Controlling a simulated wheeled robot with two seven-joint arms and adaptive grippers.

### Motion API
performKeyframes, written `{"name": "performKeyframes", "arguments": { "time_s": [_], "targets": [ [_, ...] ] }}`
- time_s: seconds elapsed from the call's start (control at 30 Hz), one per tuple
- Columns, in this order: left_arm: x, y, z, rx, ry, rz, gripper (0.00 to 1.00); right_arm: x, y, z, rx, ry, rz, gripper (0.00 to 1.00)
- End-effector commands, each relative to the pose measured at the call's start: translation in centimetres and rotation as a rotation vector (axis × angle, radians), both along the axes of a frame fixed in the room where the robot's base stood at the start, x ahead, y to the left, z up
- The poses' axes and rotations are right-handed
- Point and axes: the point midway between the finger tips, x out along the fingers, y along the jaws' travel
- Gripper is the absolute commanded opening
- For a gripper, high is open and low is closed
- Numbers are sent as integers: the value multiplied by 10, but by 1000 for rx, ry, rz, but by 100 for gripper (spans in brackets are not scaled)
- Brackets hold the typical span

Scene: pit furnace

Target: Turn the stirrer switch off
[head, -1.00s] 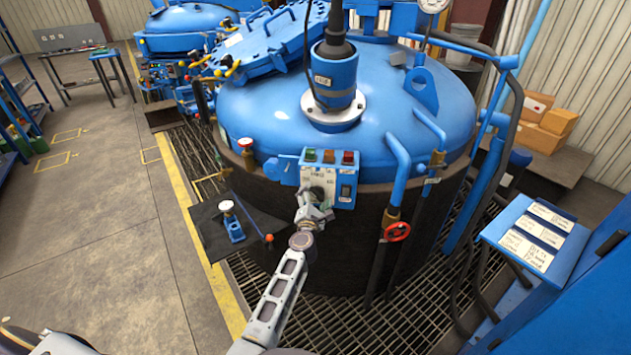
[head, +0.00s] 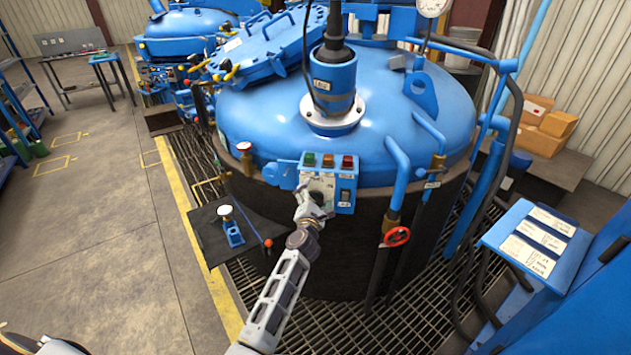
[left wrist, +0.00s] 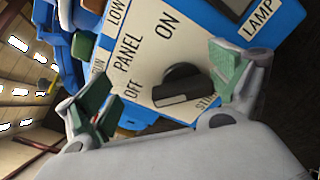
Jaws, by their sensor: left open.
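The stirrer switch is a black rotary knob (left wrist: 182,86) on a pale label plate with ON and OFF marks and a partly hidden "STIR" label, in the left wrist view. I cannot tell for certain which mark it points at. The plate is on the blue control box (head: 346,194) on the side of the big blue vessel. My left gripper (head: 312,204) is in front of the box and hides the knob in the head view. In the left wrist view my left gripper (left wrist: 165,84) is open, its green-padded fingers apart on either side of the knob. Contact is not visible.
Green, amber and red caps (head: 328,161) top the box, with a dark rocker switch (head: 344,196) at its right. A red valve wheel (head: 396,236) is to the right. A black shelf (head: 210,243) with a small gauge stand is to the left.

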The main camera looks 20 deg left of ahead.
Motion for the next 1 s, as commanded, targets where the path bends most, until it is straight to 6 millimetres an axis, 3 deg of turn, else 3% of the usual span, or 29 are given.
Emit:
{"name": "performKeyframes", "arguments": {
  "time_s": [0.03,0.5,1.0],
  "targets": [
    [3,3,19,5,-25,2,81,0,0,1,0,0,0,0],
    [2,4,56,5,-22,3,81,0,0,1,0,0,0,0],
    [1,1,66,1,-11,0,81,0,0,1,0,0,0,0]
  ]
}}
